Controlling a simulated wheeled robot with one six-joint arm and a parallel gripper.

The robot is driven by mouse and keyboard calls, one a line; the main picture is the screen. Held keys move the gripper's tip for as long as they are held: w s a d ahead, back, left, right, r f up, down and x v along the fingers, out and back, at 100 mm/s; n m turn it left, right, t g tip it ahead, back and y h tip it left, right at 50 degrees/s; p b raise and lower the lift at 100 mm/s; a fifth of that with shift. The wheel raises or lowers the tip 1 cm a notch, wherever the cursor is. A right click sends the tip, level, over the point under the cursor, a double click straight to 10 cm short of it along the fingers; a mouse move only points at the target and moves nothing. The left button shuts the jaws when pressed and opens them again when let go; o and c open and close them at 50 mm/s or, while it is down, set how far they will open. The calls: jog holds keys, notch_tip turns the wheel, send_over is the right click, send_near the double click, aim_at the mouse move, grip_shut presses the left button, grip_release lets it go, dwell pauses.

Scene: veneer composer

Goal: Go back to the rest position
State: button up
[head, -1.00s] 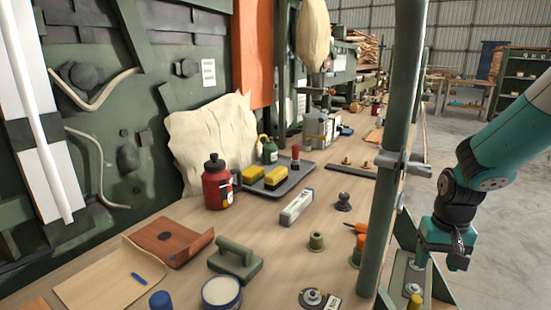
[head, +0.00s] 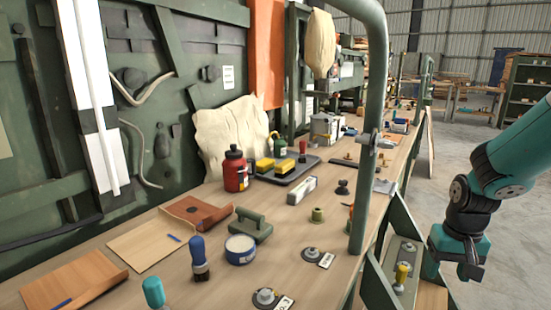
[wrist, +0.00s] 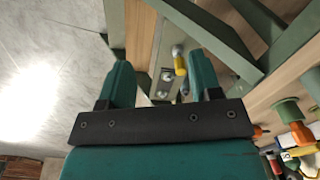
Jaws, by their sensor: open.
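My gripper (head: 460,262) hangs at the right in the head view, beside the bench's near edge and over the side of the green frame. In the wrist view its two teal fingers (wrist: 158,85) stand apart with nothing between them. A yellow-topped knob (head: 402,273) stands on a metal plate (head: 405,256) left of the gripper. The knob also shows just beyond the fingers in the wrist view (wrist: 180,62). The gripper looks apart from it.
A green upright post (head: 372,140) rises from the workbench (head: 200,270) left of my arm. The bench carries a red bottle (head: 235,170), a dark tray (head: 290,172) with yellow sponges, a blue tin (head: 240,249) and a green handled block (head: 250,226). Open concrete floor (head: 450,150) lies to the right.

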jog(key=s+a+r+n+y, duration=0.2)
jog(key=s+a+r+n, duration=0.4)
jog(key=s+a, duration=0.5)
jog(key=s+a+r+n+y, duration=0.2)
jog(key=s+a+r+n, duration=0.2)
jog(key=s+a+r, duration=0.55)
notch_tip(320, 180, up, 20)
jog(key=p, duration=2.1)
jog(key=shift+s+a+p, duration=0.3)
jog(key=shift+s+a, duration=0.1)
jog(key=shift+a, duration=0.05)
jog(key=shift+r, duration=0.1)
